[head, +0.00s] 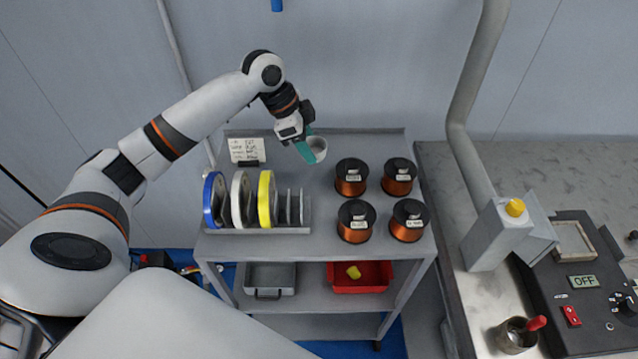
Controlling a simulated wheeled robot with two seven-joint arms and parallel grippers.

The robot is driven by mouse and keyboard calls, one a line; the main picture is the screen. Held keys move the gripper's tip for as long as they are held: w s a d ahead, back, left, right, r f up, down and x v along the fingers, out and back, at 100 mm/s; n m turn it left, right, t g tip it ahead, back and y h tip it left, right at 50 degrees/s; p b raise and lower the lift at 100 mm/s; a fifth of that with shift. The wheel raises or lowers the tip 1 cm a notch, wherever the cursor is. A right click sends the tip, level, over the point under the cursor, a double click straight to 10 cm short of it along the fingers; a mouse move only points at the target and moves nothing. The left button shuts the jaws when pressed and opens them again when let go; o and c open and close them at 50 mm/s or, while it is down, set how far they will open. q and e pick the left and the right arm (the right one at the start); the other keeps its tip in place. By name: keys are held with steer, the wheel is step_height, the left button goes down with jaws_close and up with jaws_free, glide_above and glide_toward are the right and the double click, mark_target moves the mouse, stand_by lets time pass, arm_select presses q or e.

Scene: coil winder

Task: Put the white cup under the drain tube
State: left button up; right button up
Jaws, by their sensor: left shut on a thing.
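The white cup (317,146) is at the back of the grey cart's top shelf, left of the copper wire spools. My left gripper (311,150) has teal fingers and is shut on the cup at its left side. The cup looks upright with its opening up; I cannot tell whether its base touches the shelf. A small blue piece (277,5) shows at the top edge, and a thin grey tube (171,40) runs down the wall at the left. I cannot tell which, if either, is the drain tube. My right gripper is not in view.
Several copper spools (354,221) stand right of the cup. A rack (290,229) with blue, white and yellow discs is in front, and a label card (247,150) is left. A red bin (361,284) sits below. A bench with a thick grey pipe (469,98) is right.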

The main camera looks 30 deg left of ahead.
arm_select(q)
glide_above(316, 185)
steer(key=a, duration=0.1)
steer(key=f, duration=0.5)
steer(key=shift+s+a+f+p, duration=0.15)
steer(key=shift+s+f+p, duration=0.25)
step_height(316, 185, down, 2)
steer(key=shift+f, duration=1.4)
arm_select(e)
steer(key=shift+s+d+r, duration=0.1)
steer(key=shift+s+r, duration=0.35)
arm_select(q)
steer(key=o, duration=0.9)
steer(key=shift+f, duration=0.15)
steer(key=shift+o, duration=0.2)
